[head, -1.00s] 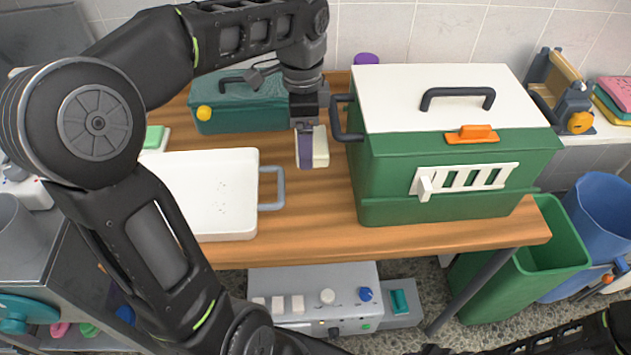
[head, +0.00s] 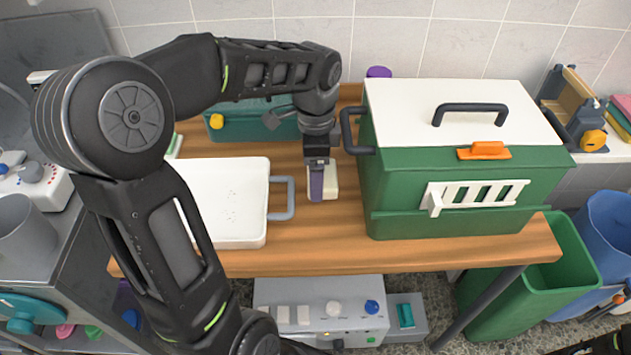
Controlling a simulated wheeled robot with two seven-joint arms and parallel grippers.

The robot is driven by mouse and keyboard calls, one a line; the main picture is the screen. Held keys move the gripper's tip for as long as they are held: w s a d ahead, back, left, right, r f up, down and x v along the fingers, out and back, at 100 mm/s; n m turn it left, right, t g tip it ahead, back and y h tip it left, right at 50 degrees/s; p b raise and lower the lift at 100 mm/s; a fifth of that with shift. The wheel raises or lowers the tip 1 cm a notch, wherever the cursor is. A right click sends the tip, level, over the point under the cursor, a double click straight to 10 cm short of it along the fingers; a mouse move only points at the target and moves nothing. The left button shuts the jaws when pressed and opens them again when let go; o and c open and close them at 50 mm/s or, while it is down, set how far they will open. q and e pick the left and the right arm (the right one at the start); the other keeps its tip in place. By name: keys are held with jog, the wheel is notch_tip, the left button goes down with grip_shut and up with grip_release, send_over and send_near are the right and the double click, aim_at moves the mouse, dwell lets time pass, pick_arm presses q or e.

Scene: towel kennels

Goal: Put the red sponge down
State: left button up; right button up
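No clearly red sponge shows in my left gripper or on the table. My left gripper (head: 318,165) points down between the white tray and the green box, low over the table. A cream block (head: 330,181) is at its tip, with a purple strip (head: 316,184) along its left side. I cannot tell if this strip is part of the block or of the gripper. The block moves with the gripper and appears held. Whether it touches the table is unclear. A pinkish-red slab (head: 622,104) tops a stack at the far right. My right gripper is out of view.
A white tray (head: 228,240) with a grey handle stands left of the gripper. A large green box (head: 405,212) with a white lid stands right. A teal box (head: 258,122) is behind. Bare wooden table (head: 335,240) lies in front of the gripper.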

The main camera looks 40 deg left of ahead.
pick_arm(q)
jog(key=shift+f, duration=1.85)
jog(key=shift+f, duration=0.15)
jog(key=o, duration=1.1)
notch_tip(320, 180, up, 12)
jog(key=shift+r, duration=0.2)
